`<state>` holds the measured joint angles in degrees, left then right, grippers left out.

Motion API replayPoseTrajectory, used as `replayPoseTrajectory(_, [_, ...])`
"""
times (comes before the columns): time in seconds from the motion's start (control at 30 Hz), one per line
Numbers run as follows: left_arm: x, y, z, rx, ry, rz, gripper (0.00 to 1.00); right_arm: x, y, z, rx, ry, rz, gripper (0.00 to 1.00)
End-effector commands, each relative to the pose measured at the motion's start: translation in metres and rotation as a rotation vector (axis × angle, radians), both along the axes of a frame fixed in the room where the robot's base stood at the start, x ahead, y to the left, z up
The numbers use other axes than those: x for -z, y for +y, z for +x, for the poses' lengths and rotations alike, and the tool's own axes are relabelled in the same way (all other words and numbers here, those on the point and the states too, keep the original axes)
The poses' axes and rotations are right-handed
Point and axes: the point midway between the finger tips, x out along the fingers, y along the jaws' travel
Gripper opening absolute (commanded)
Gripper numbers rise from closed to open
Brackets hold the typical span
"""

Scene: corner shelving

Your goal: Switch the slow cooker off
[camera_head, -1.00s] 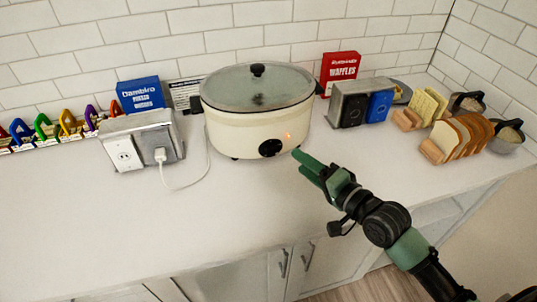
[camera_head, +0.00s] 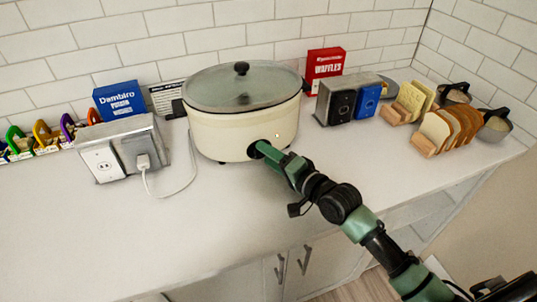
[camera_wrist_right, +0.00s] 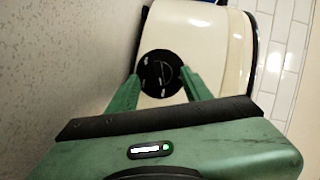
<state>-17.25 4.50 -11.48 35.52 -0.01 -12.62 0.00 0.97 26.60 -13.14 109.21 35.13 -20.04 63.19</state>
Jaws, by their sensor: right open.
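The cream slow cooker (camera_head: 230,132) with a glass lid (camera_head: 241,85) stands on the white counter. Its black knob (camera_head: 253,151) is low on the front, partly hidden by my right gripper (camera_head: 262,148). In the right wrist view the knob (camera_wrist_right: 160,72) lies between the open green fingertips (camera_wrist_right: 159,76), one on either side; I cannot tell whether they touch it. The indicator mark (camera_head: 277,134) beside the knob looks pale, not orange. My left gripper is not in view.
A metal outlet box (camera_head: 118,150) with a plugged white cord (camera_head: 172,192) stands left of the cooker. A metal toaster-like box (camera_head: 340,98), a red waffles box (camera_head: 325,68) and bread racks (camera_head: 452,130) are to the right. The front counter is clear.

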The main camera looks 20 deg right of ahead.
Motion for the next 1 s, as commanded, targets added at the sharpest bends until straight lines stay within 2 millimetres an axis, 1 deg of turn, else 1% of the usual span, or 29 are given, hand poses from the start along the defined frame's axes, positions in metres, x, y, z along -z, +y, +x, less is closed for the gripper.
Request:
replayPoseTrajectory(0.27, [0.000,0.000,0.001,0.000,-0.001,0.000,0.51,0.001,0.001,0.002,-0.001,0.000,0.000,0.50])
replayPoseTrajectory(0.37, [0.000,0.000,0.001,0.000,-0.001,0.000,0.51,0.001,0.001,0.002,-0.001,0.000,0.000,0.25])
replayPoseTrajectory(0.4, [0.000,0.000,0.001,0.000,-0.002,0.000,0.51,0.001,0.001,0.002,0.000,0.000,0.000,0.14])
replayPoseTrajectory(0.43, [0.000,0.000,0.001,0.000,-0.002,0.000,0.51,0.001,0.001,0.002,0.000,0.000,-0.001,0.05])
replayPoseTrajectory(0.47, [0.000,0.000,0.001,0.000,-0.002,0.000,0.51,0.001,0.001,0.002,0.000,0.001,0.000,0.00])
replayPoseTrajectory(0.63, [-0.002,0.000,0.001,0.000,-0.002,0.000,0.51,0.000,0.001,0.002,-0.001,0.001,-0.005,0.00])
replayPoseTrajectory(0.77, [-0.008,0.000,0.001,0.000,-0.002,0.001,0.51,-0.002,0.001,0.002,-0.001,0.000,-0.029,0.00])
replayPoseTrajectory(0.87, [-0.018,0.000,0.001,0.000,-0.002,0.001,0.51,-0.004,0.002,0.002,0.000,0.001,-0.064,0.00])
replayPoseTrajectory(1.0, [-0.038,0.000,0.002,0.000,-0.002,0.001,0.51,-0.008,0.002,0.002,0.000,-0.002,-0.146,0.00])
